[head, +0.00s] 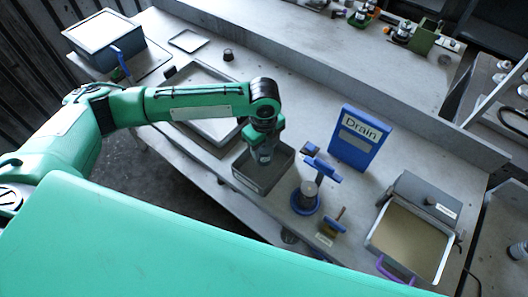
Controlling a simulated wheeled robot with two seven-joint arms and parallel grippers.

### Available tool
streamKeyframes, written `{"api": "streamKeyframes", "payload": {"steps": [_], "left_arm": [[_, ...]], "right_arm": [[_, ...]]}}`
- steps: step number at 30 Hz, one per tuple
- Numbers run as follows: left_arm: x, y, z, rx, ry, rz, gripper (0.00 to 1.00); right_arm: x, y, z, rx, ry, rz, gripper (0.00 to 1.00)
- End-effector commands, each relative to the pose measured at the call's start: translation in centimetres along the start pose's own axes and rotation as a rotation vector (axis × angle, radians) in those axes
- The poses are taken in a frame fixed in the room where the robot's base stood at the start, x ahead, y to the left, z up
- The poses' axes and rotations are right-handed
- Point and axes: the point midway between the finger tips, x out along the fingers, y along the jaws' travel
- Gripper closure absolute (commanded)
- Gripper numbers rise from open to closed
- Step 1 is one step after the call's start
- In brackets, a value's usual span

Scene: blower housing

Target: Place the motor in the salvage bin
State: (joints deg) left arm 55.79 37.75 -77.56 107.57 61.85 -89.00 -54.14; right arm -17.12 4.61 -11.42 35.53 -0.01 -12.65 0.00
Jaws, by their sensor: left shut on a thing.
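My left gripper (264,150) points down over an open grey bin (248,187), which looks like the salvage bin. It is shut on a small greyish thing, apparently the motor (264,158), which is mostly hidden by the fingers. The held thing is at the bin's opening; I cannot tell whether it touches the bin's floor. My right gripper is not in view.
Right of the bin stand a blue fixture with a grey cylinder (309,190) and a blue "Drain" board (358,139). A sand-coloured tray (410,240) lies further right. A larger grey tray (205,78) is behind my left arm. A lidded box (103,35) stands far left.

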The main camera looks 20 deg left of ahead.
Motion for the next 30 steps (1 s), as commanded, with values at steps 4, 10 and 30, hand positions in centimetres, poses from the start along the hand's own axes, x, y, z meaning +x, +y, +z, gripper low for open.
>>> {"api": "streamKeyframes", "payload": {"steps": [4, 10, 30], "left_arm": [[0.8, 0.0, 0.0, 0.0, 0.0, 0.0, 0.87], [3.3, 0.0, -0.1, -0.001, 0.001, 0.003, 0.87], [5.2, 0.0, 0.0, 0.0, -0.001, 0.0, 0.32]], "right_arm": [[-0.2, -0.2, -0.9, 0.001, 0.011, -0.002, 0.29], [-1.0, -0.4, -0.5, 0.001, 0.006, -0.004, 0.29], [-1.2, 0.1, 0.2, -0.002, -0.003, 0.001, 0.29]]}}
